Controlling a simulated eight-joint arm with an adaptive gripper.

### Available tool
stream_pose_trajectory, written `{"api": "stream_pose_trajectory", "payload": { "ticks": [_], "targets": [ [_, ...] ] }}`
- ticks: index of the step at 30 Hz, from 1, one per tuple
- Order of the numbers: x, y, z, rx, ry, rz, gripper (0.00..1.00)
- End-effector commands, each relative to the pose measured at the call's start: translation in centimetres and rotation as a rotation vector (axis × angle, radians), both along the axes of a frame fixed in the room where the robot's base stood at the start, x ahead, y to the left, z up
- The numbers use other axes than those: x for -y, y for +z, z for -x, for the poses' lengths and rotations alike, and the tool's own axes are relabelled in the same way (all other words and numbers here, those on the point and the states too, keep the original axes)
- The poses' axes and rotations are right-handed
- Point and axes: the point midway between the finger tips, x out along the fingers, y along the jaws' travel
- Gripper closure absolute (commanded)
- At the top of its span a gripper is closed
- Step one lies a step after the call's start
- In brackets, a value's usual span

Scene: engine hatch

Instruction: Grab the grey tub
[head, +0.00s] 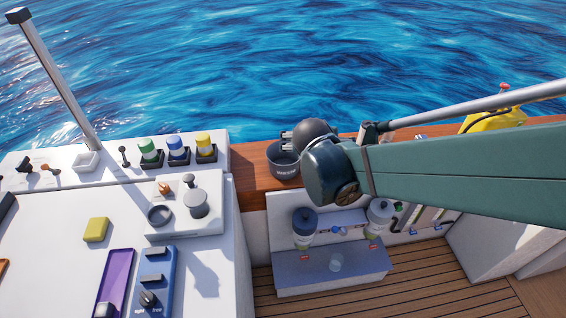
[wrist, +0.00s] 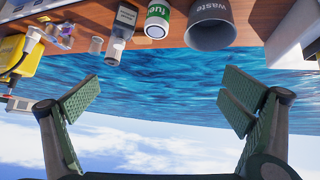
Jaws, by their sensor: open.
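The grey tub (head: 284,170) is a dark grey, round, open-topped container with white lettering. It stands on the wooden ledge beside the water, partly hidden by my arm. In the wrist view, which looks upside down, the tub (wrist: 210,34) reads "waste" and shows at the top, right of centre. My gripper (wrist: 160,98) is open with nothing between its fingers, and the tub lies beyond the fingertips, apart from them.
In the wrist view, a green-and-white fuel container (wrist: 157,20) stands close beside the tub, with a grey bottle (wrist: 120,28) further left. A white console (head: 225,150) ends just left of the tub in the head view. Open water lies behind the ledge.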

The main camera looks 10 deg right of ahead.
Motion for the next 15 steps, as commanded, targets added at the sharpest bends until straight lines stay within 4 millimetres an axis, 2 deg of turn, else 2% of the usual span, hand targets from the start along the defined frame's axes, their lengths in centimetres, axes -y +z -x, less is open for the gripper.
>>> {"api": "stream_pose_trajectory", "payload": {
  "ticks": [1, 15],
  "targets": [
    [-0.3, -0.9, -0.8, 0.009, -0.004, 0.003, 0.00],
    [-2.9, -6.7, -6.3, 0.115, -0.055, 0.023, 0.00]
  ]
}}
